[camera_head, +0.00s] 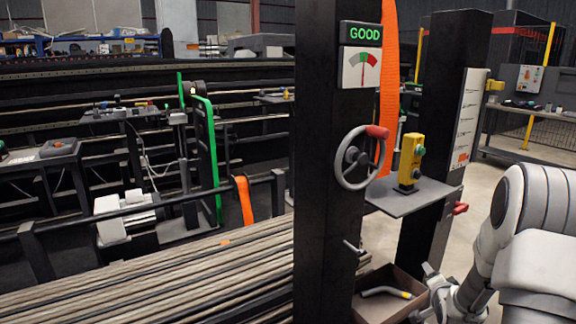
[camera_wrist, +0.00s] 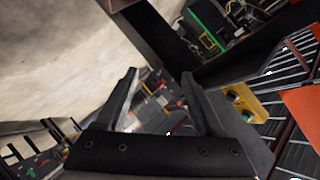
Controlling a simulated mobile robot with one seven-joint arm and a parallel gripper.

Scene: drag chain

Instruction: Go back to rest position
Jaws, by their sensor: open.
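My gripper shows in the wrist view (camera_wrist: 160,100), its two fingers spread apart with nothing between them. In the head view my gripper (camera_head: 432,292) is low at the right, partly cut off, beside an open bin (camera_head: 385,312) at the foot of the black post. The bin holds a grey bent tool with a yellow tip (camera_head: 387,292). I cannot tell from the head view whether the gripper touches the bin.
A yellow button box (camera_head: 410,162) stands on a grey shelf (camera_head: 412,197) above my gripper. A second black post (camera_head: 440,130) is behind. Open floor lies to the right.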

